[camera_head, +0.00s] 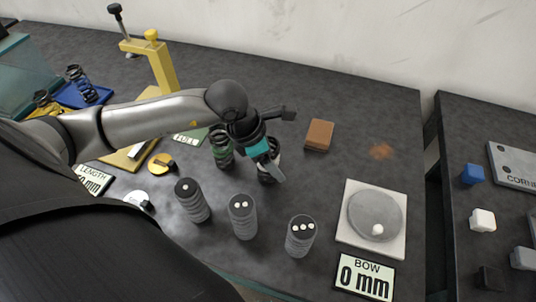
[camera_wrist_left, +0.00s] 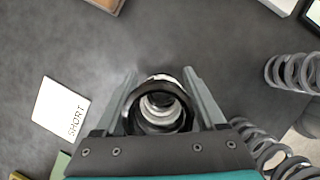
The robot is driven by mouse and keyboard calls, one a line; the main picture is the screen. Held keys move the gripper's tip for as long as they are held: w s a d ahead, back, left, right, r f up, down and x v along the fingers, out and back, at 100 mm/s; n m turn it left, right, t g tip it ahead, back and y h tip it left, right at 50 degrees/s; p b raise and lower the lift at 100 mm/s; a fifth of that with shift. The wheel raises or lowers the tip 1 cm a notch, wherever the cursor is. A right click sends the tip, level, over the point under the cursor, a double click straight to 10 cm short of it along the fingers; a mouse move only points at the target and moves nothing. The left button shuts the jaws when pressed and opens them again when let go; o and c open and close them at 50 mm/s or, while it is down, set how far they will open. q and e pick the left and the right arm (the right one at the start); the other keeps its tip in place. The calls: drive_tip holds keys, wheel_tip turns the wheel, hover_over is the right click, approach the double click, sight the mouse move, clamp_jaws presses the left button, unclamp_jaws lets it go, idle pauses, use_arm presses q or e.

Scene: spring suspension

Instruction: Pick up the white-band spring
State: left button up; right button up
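The white-band spring (camera_head: 267,178) stands upright near the middle of the dark table, partly hidden behind my left gripper (camera_head: 272,168). In the left wrist view the spring (camera_wrist_left: 158,118) is seen from above as a dark coil ring with a white band at its far edge. The left gripper's two fingers (camera_wrist_left: 160,90) flank it, one on each side. Whether they press on it or leave small gaps is hard to see. The spring appears to rest at table height. My right gripper is not in view.
A green-band spring (camera_head: 222,152) stands close at left. Grey dotted springs (camera_head: 191,203), (camera_head: 243,218), (camera_head: 300,238) stand in front. A brown block (camera_head: 319,135) lies behind right; a round-plate scale (camera_head: 351,222) is at right. A yellow press (camera_head: 160,65) stands back left.

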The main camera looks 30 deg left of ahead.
use_arm(q)
clamp_jaws()
idle(0.3)
drive_tip(key=shift+r, duration=0.1)
